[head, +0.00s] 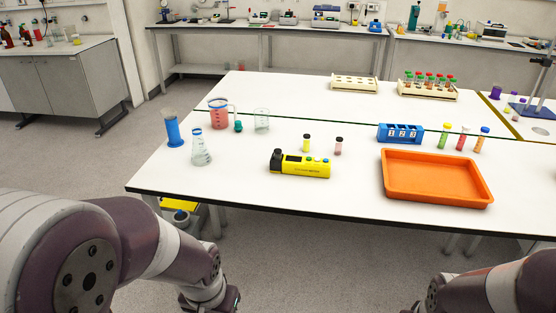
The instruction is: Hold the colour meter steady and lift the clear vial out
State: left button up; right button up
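The yellow colour meter (303,167) lies on the white table near its front edge. It has a dark display and small buttons on top. A black round part (277,155) stands up at its left end; I cannot tell whether this is a vial's cap or part of the meter, and no clear glass shows there. Behind the meter stand a small yellow vial (306,144) with a dark cap and a pinkish vial (338,147) with a dark cap. My arms show at the lower left and lower right, in front of the table and apart from the meter. Neither gripper's fingers are visible.
An orange tray (436,199) lies right of the meter, with a blue numbered rack (400,133) and capped tubes (461,138) behind it. Left stand a blue cylinder (173,131), a flask (200,150) and beakers (219,116). Tube racks (428,88) stand farther back. The table front left of the meter is clear.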

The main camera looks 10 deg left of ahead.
aim_at(277, 152)
jog(key=i+j, duration=0.15)
jog(key=i, duration=0.3)
jog(key=i+j, duration=0.15)
jog(key=i, duration=0.3)
jog(key=i+j, duration=0.15)
jog(key=i, duration=0.25)
jog(key=i+j, duration=0.15)
jog(key=i, duration=0.3)
